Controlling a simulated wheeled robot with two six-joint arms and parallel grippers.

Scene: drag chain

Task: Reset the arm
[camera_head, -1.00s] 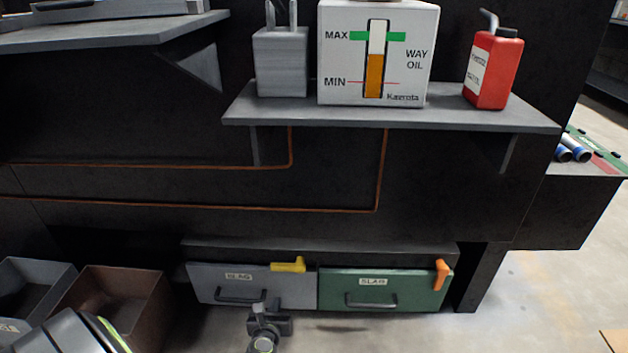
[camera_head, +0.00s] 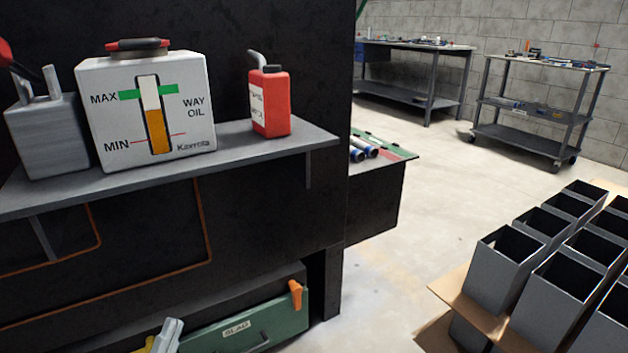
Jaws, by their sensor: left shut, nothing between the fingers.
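My left gripper (camera_head: 167,336) shows only in part at the bottom edge, as a light grey shape in front of the drawers. It is shut and empty. Beside it, a bit of the yellow latch (camera_head: 142,346) shows. To its right is the green drawer (camera_head: 268,326), closed, with a label and an orange latch (camera_head: 296,294). The rest of my left arm is below the picture. My right gripper is out of view.
A shelf (camera_head: 250,151) holds a grey container (camera_head: 45,138), a white WAY OIL box (camera_head: 200,105) and a red can (camera_head: 271,103). Grey bins (camera_head: 500,272) stand at lower right. A workbench (camera_head: 400,89) and a cart (camera_head: 520,140) stand behind. The floor between is clear.

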